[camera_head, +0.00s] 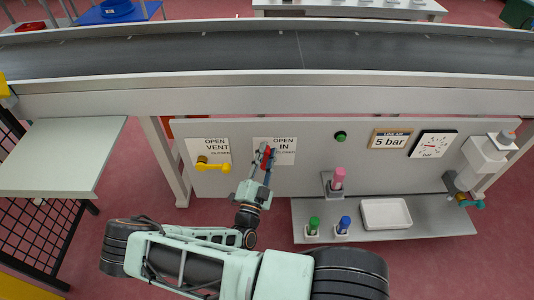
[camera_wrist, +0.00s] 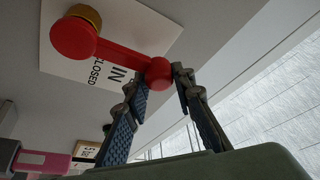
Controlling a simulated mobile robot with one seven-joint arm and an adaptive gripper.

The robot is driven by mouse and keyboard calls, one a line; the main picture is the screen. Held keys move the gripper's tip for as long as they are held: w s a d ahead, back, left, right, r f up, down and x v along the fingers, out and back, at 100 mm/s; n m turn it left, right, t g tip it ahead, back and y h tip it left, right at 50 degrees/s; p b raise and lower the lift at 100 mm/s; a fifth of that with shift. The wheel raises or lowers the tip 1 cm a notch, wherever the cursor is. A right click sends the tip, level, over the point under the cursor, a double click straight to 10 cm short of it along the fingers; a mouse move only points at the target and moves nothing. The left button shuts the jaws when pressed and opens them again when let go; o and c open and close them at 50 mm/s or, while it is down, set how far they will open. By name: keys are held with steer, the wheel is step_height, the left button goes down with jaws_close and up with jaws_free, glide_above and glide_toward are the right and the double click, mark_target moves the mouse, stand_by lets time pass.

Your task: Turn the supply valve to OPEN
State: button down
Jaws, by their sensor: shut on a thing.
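The supply valve is the red lever (camera_head: 266,154) in front of the white placard (camera_head: 287,158) reading OPEN and IN on the grey panel. In the wrist view the red lever (camera_wrist: 120,52) runs from its round hub with a brass collar to a knob between my fingers. My gripper (camera_head: 267,163) is shut on the lever's knob, with one finger (camera_wrist: 160,85) on each side.
A yellow VENT lever (camera_head: 213,167) sits left, pointing right. The conveyor (camera_head: 300,96) runs above the panel. A gauge (camera_head: 433,144) and 5 bar sign (camera_head: 391,139) hang right.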

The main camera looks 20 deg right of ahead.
steer(key=shift+w+a+f+y, duration=0.1)
steer(key=shift+w+a+y, duration=0.15)
steer(key=shift+a, duration=0.2)
steer(key=c, duration=1.7)
jaws_free()
steer(key=shift+o, duration=0.2)
step_height(320, 180, up, 10)
steer(key=shift+s+d+r, duration=0.1)
